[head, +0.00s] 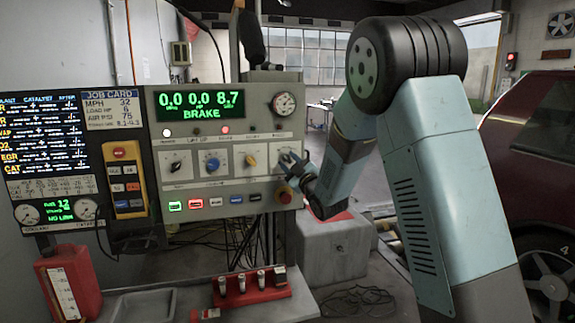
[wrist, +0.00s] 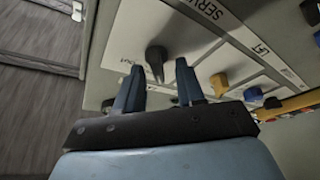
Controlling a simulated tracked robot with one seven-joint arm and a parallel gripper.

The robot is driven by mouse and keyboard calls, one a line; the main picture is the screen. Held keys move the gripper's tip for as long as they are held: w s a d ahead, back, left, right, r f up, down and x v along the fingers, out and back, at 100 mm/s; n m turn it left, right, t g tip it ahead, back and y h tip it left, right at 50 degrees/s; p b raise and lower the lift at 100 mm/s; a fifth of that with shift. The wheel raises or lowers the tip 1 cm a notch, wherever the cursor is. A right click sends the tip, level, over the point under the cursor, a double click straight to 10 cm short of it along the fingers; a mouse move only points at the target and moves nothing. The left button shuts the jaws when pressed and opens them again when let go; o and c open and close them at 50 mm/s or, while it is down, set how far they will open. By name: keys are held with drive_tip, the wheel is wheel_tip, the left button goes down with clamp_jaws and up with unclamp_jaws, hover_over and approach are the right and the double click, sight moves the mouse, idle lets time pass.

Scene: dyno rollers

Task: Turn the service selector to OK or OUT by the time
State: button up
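The service selector is a black pointer knob (wrist: 156,56) on a white plate in the wrist view, with "SERV" lettering on the panel nearby. The word "Out" is readable to the left of the knob. In the head view the selector (head: 287,158) is the rightmost knob, partly covered by my gripper (head: 290,166). In the wrist view my gripper (wrist: 158,68) is open, with one finger on each side of the knob's pointer. Gaps show between the fingers and the knob. I cannot tell whether the tips reach past its face.
The grey console (head: 222,140) has a green display (head: 201,103) reading 0.0 0.0 8.7 BRAKE. Other knobs sit left of the selector, including a yellow one (head: 251,161). A red mushroom button (head: 285,195) is just below my gripper. A job card (head: 112,105) hangs left.

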drive_tip(key=v, duration=1.3)
drive_tip(key=shift+s+d, duration=0.2)
drive_tip(key=shift+s, duration=0.1)
drive_tip(key=shift+f, duration=0.15)
drive_tip(key=s+d+r+m+g+h, duration=0.2)
drive_tip(key=s+d+m+g+h, duration=0.15)
drive_tip(key=d+m+h, duration=0.2)
drive_tip(key=s+d+r+m+g+h, duration=0.2)
drive_tip(key=s+d+r+m+h, duration=0.15)
drive_tip(key=d, duration=0.35)
drive_tip(key=s+d+m+g+h, duration=0.1)
drive_tip(key=s+d+m+g, duration=0.1)
drive_tip(key=s, duration=1.1)
drive_tip(key=s+d+f+m+g+h, duration=0.1)
drive_tip(key=s+g, duration=0.4)
drive_tip(key=s, duration=0.8)
drive_tip(key=d+m, duration=0.1)
drive_tip(key=m, duration=0.1)
drive_tip(key=shift+s+m, duration=0.2)
drive_tip(key=shift+m, duration=0.2)
drive_tip(key=shift+f, duration=0.1)
